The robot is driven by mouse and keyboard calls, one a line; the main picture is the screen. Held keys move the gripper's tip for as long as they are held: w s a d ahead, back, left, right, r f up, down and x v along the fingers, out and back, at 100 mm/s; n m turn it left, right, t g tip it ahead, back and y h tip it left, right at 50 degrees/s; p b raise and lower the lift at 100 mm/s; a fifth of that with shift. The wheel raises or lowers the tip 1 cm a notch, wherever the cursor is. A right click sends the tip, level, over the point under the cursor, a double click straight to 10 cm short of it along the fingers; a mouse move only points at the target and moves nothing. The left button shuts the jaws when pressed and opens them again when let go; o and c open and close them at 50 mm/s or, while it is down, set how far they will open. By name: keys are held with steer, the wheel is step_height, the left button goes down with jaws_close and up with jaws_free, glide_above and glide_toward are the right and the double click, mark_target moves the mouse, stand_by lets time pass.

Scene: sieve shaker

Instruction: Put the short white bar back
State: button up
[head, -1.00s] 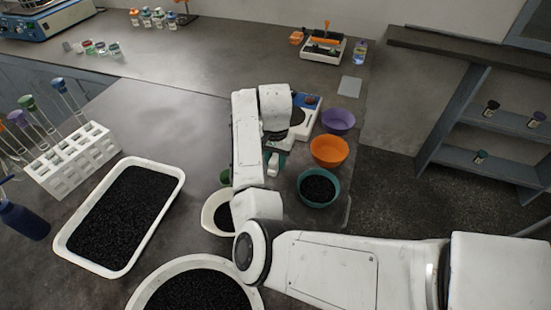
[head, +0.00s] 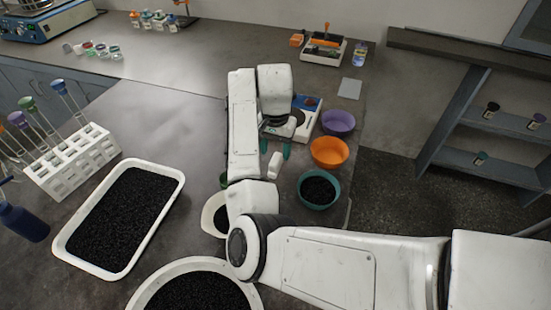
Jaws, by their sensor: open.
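The short white bar (head: 274,165) is on the dark bench, just in front of my gripper, between my arm and the orange bowl. My gripper (head: 275,150) is open, with its teal fingertips apart and nothing seen between them. In the picture it is slightly above the bar. I cannot tell whether it touches the bar. The arm covers part of the bench to the left of the bar.
A blue and white balance (head: 309,104) stands behind the gripper. Purple (head: 338,122), orange (head: 330,152) and teal (head: 319,189) bowls stand to the right. A white bowl (head: 212,217) is partly hidden by my arm. A granule tray (head: 70,243) and tube rack (head: 75,165) are left.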

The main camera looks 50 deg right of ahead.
mark_target(276, 159)
step_height(276, 159, up, 7)
steer(key=shift+f, duration=0.15)
stand_by(0.7)
